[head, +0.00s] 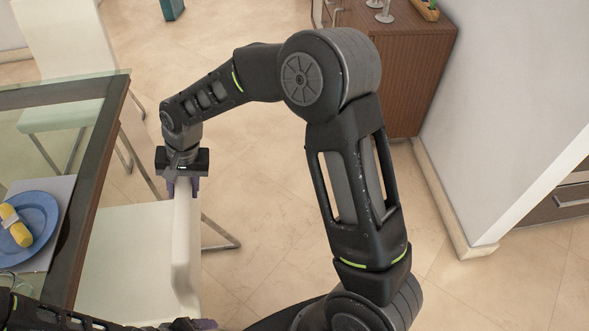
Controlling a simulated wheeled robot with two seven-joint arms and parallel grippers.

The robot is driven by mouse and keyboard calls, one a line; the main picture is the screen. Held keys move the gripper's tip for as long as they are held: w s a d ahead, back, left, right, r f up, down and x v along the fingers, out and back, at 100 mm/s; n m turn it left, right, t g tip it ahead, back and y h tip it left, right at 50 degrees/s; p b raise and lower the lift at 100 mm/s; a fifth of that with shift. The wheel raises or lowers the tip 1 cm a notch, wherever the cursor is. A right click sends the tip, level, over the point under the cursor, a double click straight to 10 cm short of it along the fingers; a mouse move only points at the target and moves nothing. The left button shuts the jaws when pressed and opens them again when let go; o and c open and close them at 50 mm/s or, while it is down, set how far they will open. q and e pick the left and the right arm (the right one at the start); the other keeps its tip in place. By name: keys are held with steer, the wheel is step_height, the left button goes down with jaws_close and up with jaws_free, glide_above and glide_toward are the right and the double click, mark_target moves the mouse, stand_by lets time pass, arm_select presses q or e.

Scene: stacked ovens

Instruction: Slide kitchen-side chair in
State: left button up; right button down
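The white chair has its seat (125,262) facing the dining table on the left, partly under the table's edge. Its upright backrest (186,245) is on the right side of the seat. My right gripper (183,188) points down over the far end of the backrest, with one finger on each side, close against it. My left gripper (187,324) is at the near end of the backrest, at the bottom of the picture. It is partly cut off, so its grip is unclear.
The glass-topped table (92,160) with a dark wooden edge holds a blue plate (37,221). Another white chair (66,50) stands beyond it. A brown cabinet (405,65) is at the back right beside a wall. Open tiled floor (262,190) lies right of the chair.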

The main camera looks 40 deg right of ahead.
steer(key=shift+a, duration=0.15)
steer(key=w+a, duration=0.4)
steer(key=a, duration=0.3)
steer(key=shift+a, duration=0.35)
steer(key=shift+w+a, duration=0.15)
stand_by(0.3)
steer(key=w+a+p, duration=0.1)
steer(key=w+a, duration=0.3)
steer(key=a, duration=0.3)
steer(key=shift+a+p, duration=0.3)
steer(key=shift+a, duration=0.05)
steer(key=shift+w, duration=0.1)
steer(key=shift+w+a+p, duration=0.2)
steer(key=shift+w+a, duration=0.1)
steer(key=shift+a, duration=0.3)
steer(key=shift+w+a+p, duration=0.15)
steer(key=shift+w+a, duration=0.15)
steer(key=shift+a, duration=0.25)
steer(key=c, duration=0.5)
jaws_free()
steer(key=shift+d, duration=0.1)
